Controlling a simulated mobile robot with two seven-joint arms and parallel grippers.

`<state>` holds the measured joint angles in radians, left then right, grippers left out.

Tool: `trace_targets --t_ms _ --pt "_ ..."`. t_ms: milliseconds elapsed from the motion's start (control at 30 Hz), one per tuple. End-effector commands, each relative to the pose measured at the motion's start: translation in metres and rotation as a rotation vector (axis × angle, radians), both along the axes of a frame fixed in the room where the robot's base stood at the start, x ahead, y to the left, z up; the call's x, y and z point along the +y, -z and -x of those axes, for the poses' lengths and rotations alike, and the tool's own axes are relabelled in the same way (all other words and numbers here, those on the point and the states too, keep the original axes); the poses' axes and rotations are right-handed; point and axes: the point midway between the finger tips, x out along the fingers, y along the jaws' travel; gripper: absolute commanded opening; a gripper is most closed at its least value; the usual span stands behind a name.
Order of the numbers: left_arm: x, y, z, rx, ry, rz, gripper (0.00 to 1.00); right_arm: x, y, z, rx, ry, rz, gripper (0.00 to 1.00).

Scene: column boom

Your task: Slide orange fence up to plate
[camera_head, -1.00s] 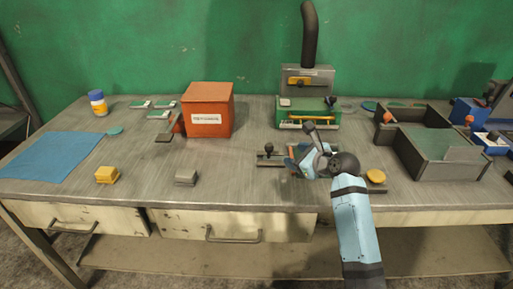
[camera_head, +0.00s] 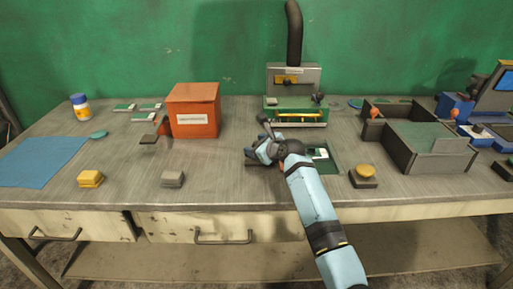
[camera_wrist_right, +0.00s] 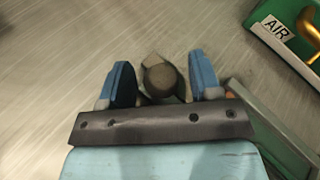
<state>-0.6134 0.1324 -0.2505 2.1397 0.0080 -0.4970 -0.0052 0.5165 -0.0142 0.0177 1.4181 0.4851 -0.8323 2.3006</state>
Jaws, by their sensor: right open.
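My right gripper (camera_head: 262,146) is over the middle of the bench, beside a low green fixture (camera_head: 330,160) with a small plate-like piece (camera_head: 318,153) in it. In the right wrist view its two blue fingers (camera_wrist_right: 162,80) are open, one on each side of a dark round knob (camera_wrist_right: 160,80) with a grey body behind it. I cannot tell whether the fingers touch the knob. No orange fence shows clearly; my gripper and arm hide part of the fixture. My left gripper is not in view.
A green press (camera_head: 295,108) with a grey back stands behind the gripper; an orange box (camera_head: 194,110) is to the left. A yellow-topped button (camera_head: 365,174) and a dark open tray (camera_head: 400,160) are to the right.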

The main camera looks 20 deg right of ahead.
Motion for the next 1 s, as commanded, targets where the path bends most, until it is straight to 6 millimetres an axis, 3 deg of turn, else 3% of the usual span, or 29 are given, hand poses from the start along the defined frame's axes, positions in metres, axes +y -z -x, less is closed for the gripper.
trace_targets --t_ms 267,500,533,733,867,1000 --pt "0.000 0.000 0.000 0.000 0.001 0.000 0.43 0.000 0.000 -0.001 0.000 0.000 0.000 0.58" --pt "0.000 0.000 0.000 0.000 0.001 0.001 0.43 0.000 0.000 -0.001 0.000 0.000 0.001 0.03" --pt "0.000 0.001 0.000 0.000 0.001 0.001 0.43 0.000 0.001 -0.001 0.000 0.000 0.000 0.00" --pt "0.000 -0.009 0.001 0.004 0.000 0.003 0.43 -0.008 -0.003 0.001 0.003 0.001 0.001 0.00" --pt "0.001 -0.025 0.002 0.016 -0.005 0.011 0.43 -0.027 -0.006 0.007 0.005 0.002 0.001 0.00" --pt "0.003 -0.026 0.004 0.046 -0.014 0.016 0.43 -0.050 -0.005 0.014 0.006 0.003 0.001 0.00"
